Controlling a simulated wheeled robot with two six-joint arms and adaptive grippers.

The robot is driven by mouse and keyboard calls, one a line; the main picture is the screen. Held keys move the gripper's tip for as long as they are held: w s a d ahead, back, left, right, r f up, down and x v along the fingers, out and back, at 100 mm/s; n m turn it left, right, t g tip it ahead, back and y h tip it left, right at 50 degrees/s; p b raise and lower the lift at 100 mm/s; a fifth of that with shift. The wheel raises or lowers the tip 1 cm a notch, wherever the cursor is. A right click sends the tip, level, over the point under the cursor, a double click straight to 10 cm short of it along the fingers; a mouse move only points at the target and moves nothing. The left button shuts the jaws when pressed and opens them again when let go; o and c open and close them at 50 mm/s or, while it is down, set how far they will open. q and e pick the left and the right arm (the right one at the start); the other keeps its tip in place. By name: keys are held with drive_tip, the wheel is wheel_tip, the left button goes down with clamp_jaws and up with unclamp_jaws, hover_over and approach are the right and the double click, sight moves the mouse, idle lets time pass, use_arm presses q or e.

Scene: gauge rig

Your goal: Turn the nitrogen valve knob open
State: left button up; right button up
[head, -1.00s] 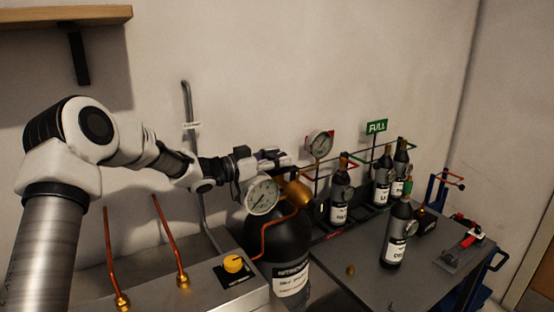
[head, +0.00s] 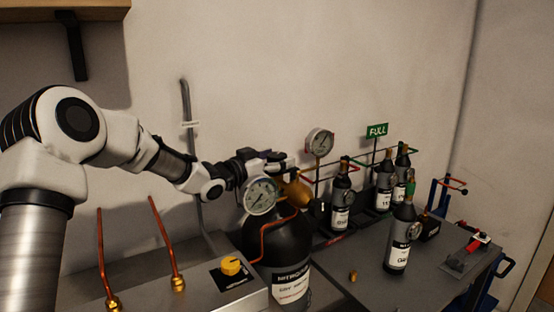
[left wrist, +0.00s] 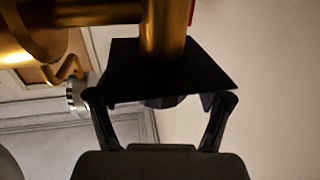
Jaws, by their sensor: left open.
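The black nitrogen cylinder (head: 283,245), with a white label, stands beside the steel box. A brass valve body (head: 297,190) and a round white gauge (head: 260,196) sit at its top. My left gripper (head: 283,162) is open at the valve, just above and behind the gauge. In the left wrist view its two fingers (left wrist: 165,100) lie either side of a dark piece below a brass stem (left wrist: 165,28). A black plate (left wrist: 175,72) hides part of this, so I cannot tell whether the fingers touch the knob. My right gripper is out of view.
Several small dark bottles (head: 398,240) stand on the grey bench, with a second gauge (head: 320,142) and a green FULL sign (head: 377,130) behind. The wall is close behind the arm.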

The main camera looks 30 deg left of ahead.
sight(269, 160)
use_arm(q)
drive_tip(key=shift+s, duration=0.1)
drive_tip(key=v, duration=0.7)
drive_tip(key=shift+s+a, duration=0.15)
drive_tip(key=shift+s, duration=0.05)
drive_tip(key=shift+w, duration=0.1)
wheel_tip(269, 160, up, 4)
drive_tip(key=w+a+m+h+p, duration=0.1)
drive_tip(key=w+h+p, duration=0.1)
drive_tip(key=p, duration=0.9)
drive_tip(key=w+d+f+h+p, duration=0.1)
drive_tip(key=p, duration=0.2)
drive_tip(key=w+d+f+m+g+h+p, duration=0.1)
drive_tip(key=w+p, duration=0.1)
drive_tip(key=p, duration=0.1)
drive_tip(key=w+d+f+m+g+p, duration=0.1)
drive_tip(key=w+p, duration=0.1)
drive_tip(key=p, duration=0.1)
drive_tip(key=shift+d+f+h+p, duration=0.1)
drive_tip(key=shift+d+h+p, duration=0.25)
drive_tip(key=shift+h+p, duration=0.05)
